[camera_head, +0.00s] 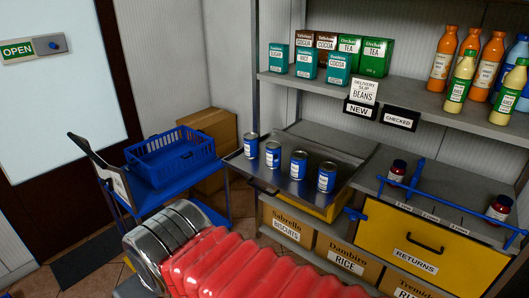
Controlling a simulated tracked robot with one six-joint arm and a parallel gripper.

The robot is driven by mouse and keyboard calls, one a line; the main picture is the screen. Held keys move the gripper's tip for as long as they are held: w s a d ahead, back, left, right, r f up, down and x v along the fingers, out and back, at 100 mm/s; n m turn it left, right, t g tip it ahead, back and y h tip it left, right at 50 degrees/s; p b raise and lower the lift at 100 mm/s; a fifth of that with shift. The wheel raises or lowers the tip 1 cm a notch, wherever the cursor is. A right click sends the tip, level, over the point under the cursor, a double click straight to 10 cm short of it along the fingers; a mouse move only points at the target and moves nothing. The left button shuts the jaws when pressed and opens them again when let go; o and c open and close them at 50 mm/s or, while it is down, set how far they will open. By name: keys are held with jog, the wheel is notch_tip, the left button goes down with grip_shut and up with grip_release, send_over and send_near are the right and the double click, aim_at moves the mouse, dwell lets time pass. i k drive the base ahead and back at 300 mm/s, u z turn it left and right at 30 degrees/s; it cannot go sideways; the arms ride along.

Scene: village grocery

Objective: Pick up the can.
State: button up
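Several blue cans with white labels and silver lids stand upright in a slanting row on a grey metal tray (300,188). From left to right I see a first can (251,145), a second can (273,154), a third can (298,165) and a fourth can (327,177) nearest the right. They stand apart from each other. My red ribbed arm cover and a chrome, black-banded part fill the lower middle, in front of the tray. My gripper's fingers do not show, and nothing is seen touching the cans.
A blue trolley with a blue crate (172,160) stands left of the tray, before a cardboard box (212,124). A yellow RETURNS drawer (430,250) and dark jars are on the right. The shelf (400,105) above holds cartons and bottles. Labelled boxes (345,256) sit below.

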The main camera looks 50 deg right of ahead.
aim_at(273, 149)
jog(key=z, duration=0.2)
jog(key=i, duration=0.7)
jog(key=z, duration=0.75)
jog(key=i, duration=0.6)
jog(key=z, duration=0.4)
